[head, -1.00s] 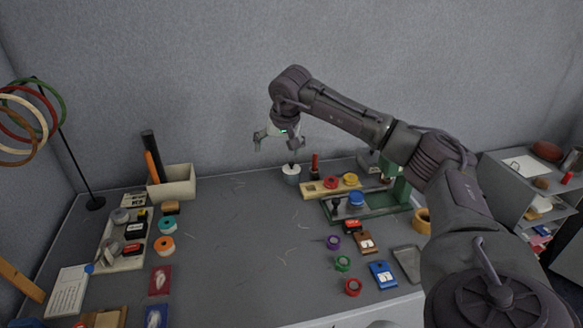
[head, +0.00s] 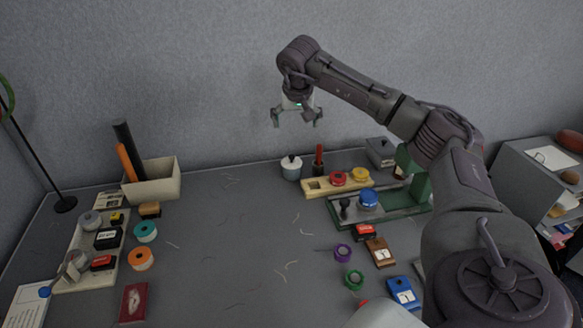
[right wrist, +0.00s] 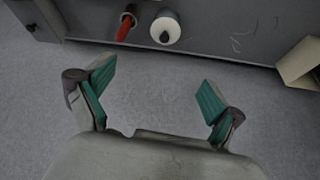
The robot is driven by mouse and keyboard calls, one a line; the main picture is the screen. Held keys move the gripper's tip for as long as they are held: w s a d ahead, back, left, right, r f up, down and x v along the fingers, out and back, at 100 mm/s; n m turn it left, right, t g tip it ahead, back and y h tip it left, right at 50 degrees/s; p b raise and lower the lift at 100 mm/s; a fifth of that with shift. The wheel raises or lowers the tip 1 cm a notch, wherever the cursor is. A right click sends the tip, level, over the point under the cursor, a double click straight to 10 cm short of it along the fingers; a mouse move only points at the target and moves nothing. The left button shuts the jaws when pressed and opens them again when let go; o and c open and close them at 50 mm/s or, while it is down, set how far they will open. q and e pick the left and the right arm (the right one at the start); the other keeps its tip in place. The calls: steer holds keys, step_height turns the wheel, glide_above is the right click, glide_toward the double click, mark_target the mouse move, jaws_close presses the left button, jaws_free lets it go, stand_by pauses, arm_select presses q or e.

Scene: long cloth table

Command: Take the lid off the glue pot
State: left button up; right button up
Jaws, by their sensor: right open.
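The glue pot (head: 291,172) is a small pale pot near the back of the table, against the grey wall panel. Its lid (head: 291,160) has a dark knob and sits on the pot. My right gripper (head: 297,120) is open and empty above the pot, clear of the knob. In the right wrist view the lid (right wrist: 159,24) shows from above at the top, beyond the two spread green-padded fingertips (right wrist: 155,85). My left gripper is not in view.
A red-handled tool (head: 319,160) stands close beside the pot on the right. A wooden strip (head: 316,193) holds red and yellow rolls. A pale bin (head: 157,184) stands to the left. The middle of the table is mostly clear.

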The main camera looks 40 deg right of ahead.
step_height(320, 180, down, 2)
steer(key=b, duration=0.2)
glide_toward(292, 157)
steer(key=x, duration=0.4)
steer(key=shift+s+d+f, duration=0.2)
steer(key=shift+s+f, duration=0.05)
steer(key=shift+f, duration=0.2)
steer(key=x, duration=0.4)
steer(key=shift+w+a+f, duration=0.15)
steer(key=shift+w, duration=0.25)
steer(key=shift+w+f, duration=0.15)
steer(key=shift+f, duration=0.2)
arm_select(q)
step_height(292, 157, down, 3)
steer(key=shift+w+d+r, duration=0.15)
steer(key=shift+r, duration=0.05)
arm_select(e)
steer(key=shift+r, duration=0.1)
steer(key=c, duration=1.1)
steer(key=shift+o, duration=0.2)
